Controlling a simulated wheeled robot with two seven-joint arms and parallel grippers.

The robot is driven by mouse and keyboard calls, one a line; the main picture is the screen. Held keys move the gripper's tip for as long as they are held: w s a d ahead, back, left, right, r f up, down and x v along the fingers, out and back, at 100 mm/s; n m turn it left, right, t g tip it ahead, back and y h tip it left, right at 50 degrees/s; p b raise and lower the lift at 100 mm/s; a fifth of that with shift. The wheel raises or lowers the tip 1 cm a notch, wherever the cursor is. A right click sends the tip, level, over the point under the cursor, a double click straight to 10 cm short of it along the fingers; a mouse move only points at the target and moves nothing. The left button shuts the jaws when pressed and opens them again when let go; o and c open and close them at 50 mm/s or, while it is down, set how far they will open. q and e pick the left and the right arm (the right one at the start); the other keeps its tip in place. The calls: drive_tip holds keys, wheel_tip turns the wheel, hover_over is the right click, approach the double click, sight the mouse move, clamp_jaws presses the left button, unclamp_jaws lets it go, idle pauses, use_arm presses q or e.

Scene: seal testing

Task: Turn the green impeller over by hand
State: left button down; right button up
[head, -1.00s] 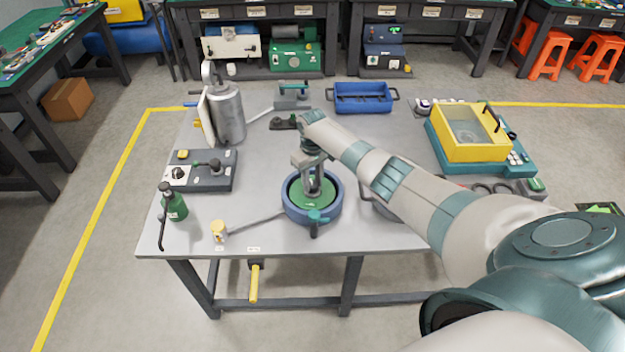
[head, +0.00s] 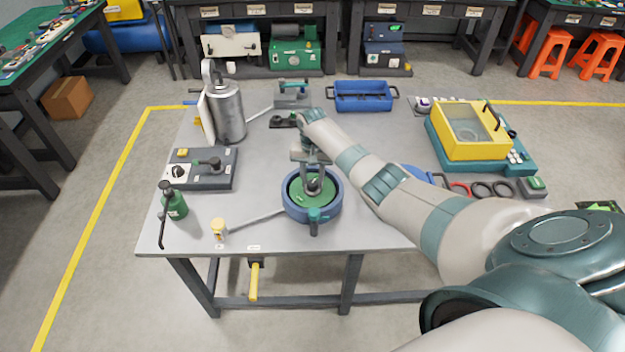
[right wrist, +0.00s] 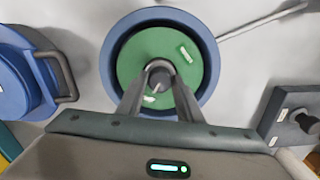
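The green impeller (head: 301,193) lies inside a round blue housing (head: 291,208) near the front middle of the table. It has a grey hub at its centre and pale marks on its face, clear in the right wrist view (right wrist: 138,58). My right gripper (head: 313,186) points down over the housing. In the right wrist view its two fingers (right wrist: 160,72) close in on the hub from both sides and appear to grip it. The fingertips hide part of the hub. My left gripper is in neither view.
A grey arm runs left from the housing to a yellow-topped item (head: 218,228). A green bottle (head: 173,203), a switch box (head: 203,169) and a metal canister (head: 228,112) stand left.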

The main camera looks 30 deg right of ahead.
drive_tip(key=o, duration=0.5)
drive_tip(key=n, duration=1.1)
drive_tip(key=shift+n+b, duration=0.3)
drive_tip(key=n, duration=0.4)
drive_tip(key=shift+b, duration=0.3)
